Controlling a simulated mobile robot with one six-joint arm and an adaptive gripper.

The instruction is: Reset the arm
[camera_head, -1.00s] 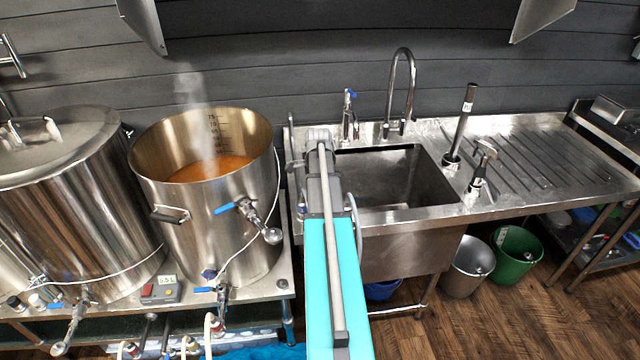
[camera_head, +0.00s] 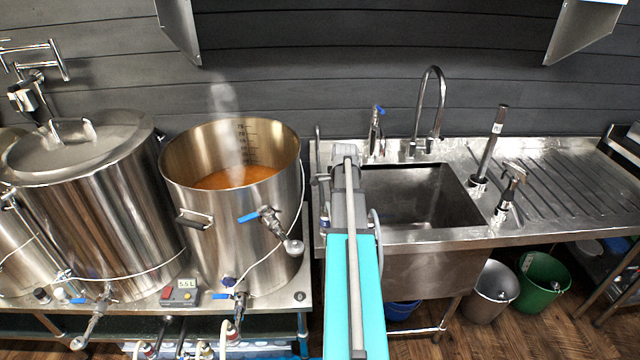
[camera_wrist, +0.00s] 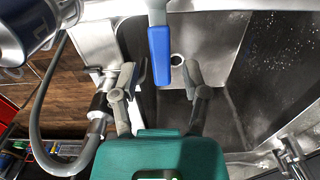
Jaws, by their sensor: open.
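In the head view my arm (camera_head: 354,290) reaches away from the camera toward the front edge of the sink, between the steaming kettle and the basin. My gripper's fingers are hidden there behind the arm. In the wrist view my gripper (camera_wrist: 163,75) has its two grey fingers spread apart. A blue handle (camera_wrist: 159,55) on a metal stem hangs down in the picture between or beyond the fingertips. I see no finger touching it, and its distance is unclear. The sink basin (camera_wrist: 208,45) with its round drain lies behind the fingers.
A steaming open kettle (camera_head: 240,225) of orange liquid stands left of my arm, a lidded vessel (camera_head: 95,215) farther left. The sink (camera_head: 450,237) has a tall faucet (camera_head: 441,100) and a blue-handled tap (camera_head: 375,130). Two buckets (camera_head: 492,290) (camera_head: 543,283) stand below.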

